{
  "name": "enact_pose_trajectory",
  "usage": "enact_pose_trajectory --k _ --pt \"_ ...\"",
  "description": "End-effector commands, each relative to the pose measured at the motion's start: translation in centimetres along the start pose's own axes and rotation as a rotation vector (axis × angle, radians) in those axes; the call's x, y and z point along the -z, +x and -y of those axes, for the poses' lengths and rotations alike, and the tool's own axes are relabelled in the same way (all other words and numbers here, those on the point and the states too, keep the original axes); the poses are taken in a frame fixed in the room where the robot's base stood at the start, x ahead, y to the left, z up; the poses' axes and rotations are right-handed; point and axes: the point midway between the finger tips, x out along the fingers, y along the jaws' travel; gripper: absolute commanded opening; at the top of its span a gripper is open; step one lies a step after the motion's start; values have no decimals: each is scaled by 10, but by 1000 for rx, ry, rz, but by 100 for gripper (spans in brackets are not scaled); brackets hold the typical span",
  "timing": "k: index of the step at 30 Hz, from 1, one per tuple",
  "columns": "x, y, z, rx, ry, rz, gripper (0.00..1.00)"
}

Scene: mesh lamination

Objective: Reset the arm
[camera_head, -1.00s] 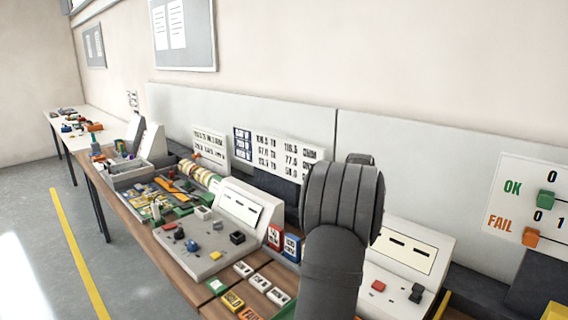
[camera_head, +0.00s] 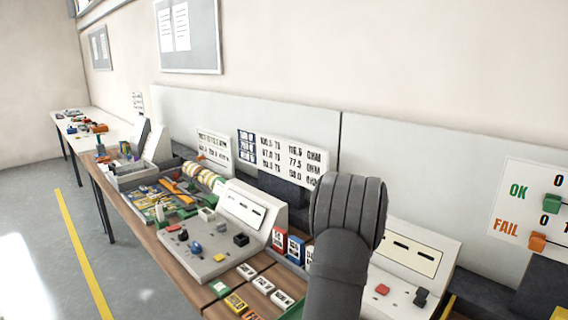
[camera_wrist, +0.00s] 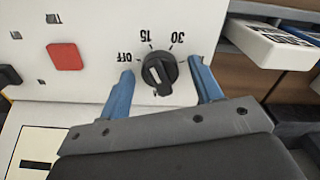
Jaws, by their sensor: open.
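My gripper (camera_wrist: 162,92) shows in the wrist view with two blue fingers spread apart. A black rotary knob (camera_wrist: 159,70) with a white pointer line lies between the fingertips, with space on both sides. The knob sits on a white panel (camera_wrist: 100,20) marked OFF, 15 and 30. A red square button (camera_wrist: 65,56) is on the same panel to the left. In the head view my dark arm stands in front of the bench, and my gripper is not visible there.
In the head view a wooden bench (camera_head: 150,225) carries a grey control box (camera_head: 205,262) with knobs, small labelled blocks (camera_head: 262,284) and a tray of coloured parts (camera_head: 165,195). A second white-faced panel (camera_head: 415,255) stands right of my arm. A white back wall closes the bench.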

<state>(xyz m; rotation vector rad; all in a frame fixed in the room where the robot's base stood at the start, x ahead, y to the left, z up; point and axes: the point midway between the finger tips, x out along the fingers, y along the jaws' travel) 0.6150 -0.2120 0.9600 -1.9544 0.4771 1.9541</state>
Motion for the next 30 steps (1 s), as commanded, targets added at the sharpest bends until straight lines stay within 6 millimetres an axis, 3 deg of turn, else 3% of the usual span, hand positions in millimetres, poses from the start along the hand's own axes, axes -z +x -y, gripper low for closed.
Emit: enact_pose_trajectory --k 8,30 --pt "1 -20 0 1 1 -3 59" --pt "1 -166 0 1 1 -5 59"
